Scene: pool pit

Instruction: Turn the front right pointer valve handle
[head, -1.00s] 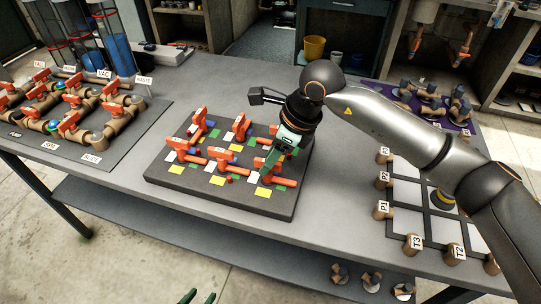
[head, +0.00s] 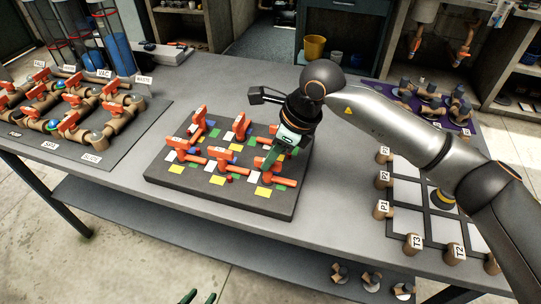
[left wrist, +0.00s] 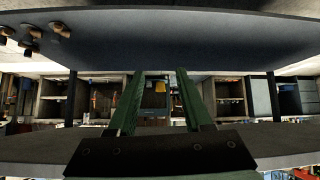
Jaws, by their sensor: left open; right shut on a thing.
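The valve board is a dark block (head: 225,200) on the table in the head view. It carries several orange-red pointer valve handles above white, yellow, green and blue patches. The front right handle (head: 263,164) stands at the board's near right part. My right gripper (head: 272,160), with green fingers, reaches down from the upper right and is shut on this handle, hiding part of it. My left gripper (head: 198,297) shows only its green fingertips at the bottom edge, apart and empty. Its two open fingers also fill the middle of the left wrist view (left wrist: 160,100).
A brown pipe rig (head: 65,115) with red handles stands on the table at left. A grid board (head: 425,215) with labelled pegs lies at right, partly under my right arm. A purple mat (head: 463,135) with grey-topped fittings is behind it. Table between the boards is mostly clear.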

